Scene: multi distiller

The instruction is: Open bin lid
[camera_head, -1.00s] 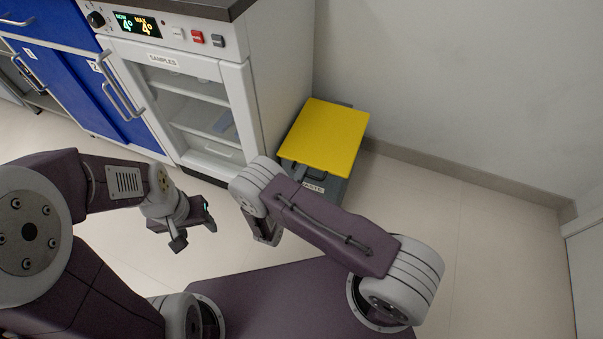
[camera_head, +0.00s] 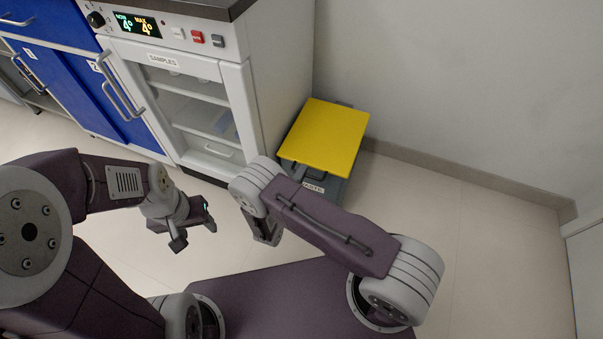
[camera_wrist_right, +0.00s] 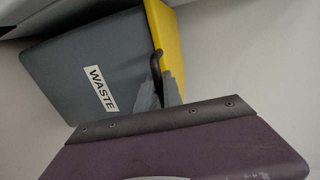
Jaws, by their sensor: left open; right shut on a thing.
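The waste bin (camera_head: 333,190) is a grey box with a flat yellow lid (camera_head: 325,137), standing beside the white cabinet. The lid lies across the top and looks closed. In the right wrist view the bin's grey front (camera_wrist_right: 85,65) carries a WASTE label, and the yellow lid edge (camera_wrist_right: 170,45) has a dark handle (camera_wrist_right: 156,62). My right gripper (camera_wrist_right: 160,92) is at this handle, its fingers shut on it. In the head view my right arm hides most of that gripper and part of the bin front. My left gripper (camera_head: 195,228) is open and empty, away from the bin.
The white SAMPLES cabinet (camera_head: 205,115) with a glass door stands directly left of the bin. Blue cabinets (camera_head: 105,95) are further left. A bare wall (camera_head: 440,90) rises behind the bin. The floor (camera_head: 490,230) to the right is clear.

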